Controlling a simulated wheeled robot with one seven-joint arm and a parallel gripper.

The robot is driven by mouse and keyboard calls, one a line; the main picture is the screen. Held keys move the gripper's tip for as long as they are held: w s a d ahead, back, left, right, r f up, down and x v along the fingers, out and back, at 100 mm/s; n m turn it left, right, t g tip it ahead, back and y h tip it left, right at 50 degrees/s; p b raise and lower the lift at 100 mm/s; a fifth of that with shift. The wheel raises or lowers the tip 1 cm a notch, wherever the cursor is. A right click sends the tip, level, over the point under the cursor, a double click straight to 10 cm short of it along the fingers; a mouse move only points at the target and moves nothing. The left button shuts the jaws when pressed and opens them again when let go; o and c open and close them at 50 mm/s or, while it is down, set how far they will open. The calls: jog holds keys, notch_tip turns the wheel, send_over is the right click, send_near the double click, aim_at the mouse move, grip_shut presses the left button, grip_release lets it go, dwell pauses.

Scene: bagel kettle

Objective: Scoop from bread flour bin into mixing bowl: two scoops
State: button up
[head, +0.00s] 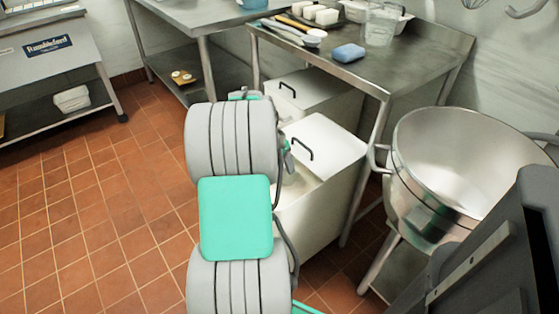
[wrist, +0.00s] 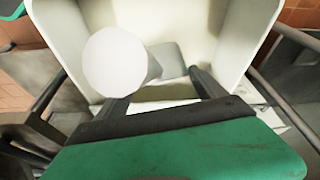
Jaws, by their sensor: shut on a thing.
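The flour bin (head: 322,215) is a white box with its lid (head: 325,145) partly back, under the steel table. Pale flour (head: 297,188) shows in its opening, partly behind my arm. In the wrist view I look down into the bin (wrist: 235,45). My gripper (wrist: 162,92) is inside or just above the bin mouth, shut on a scoop. The scoop's round white end (wrist: 115,62) lies toward the left finger; whether this is flour or bare scoop I cannot tell. In the head view my arm hides the gripper. A large steel bowl (head: 455,150) stands at the right, apart from the gripper.
A second white bin (head: 310,95) stands behind the first. The steel table (head: 400,65) above holds a blue sponge (head: 348,53), a clear jug (head: 381,24) and utensils. A table leg (head: 365,165) stands between bin and bowl. The tiled floor at left is clear.

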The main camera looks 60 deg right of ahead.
jog(key=shift+h, duration=0.8)
jog(key=p+v, duration=0.1)
jog(key=v, duration=0.2)
jog(key=p+v, duration=0.2)
jog(key=v, duration=0.2)
jog(key=d+p+v, duration=0.1)
jog(key=v, duration=0.3)
jog(key=shift+w+r+p, duration=0.1)
jog(key=shift+r+p, duration=0.3)
jog(key=shift+f, duration=0.1)
jog(key=shift+w+a+f+b, duration=0.1)
jog(key=shift+w+a+b, duration=0.05)
jog(key=shift+a+b, duration=0.3)
jog(key=w+a+r+g+h+b, duration=0.1)
jog(key=a+r+h+b, duration=0.1)
jog(key=a+h, duration=0.3)
jog(key=shift+w+a+g+b, duration=0.4)
jog(key=shift+a+b, duration=0.45)
jog(key=shift+a, duration=0.15)
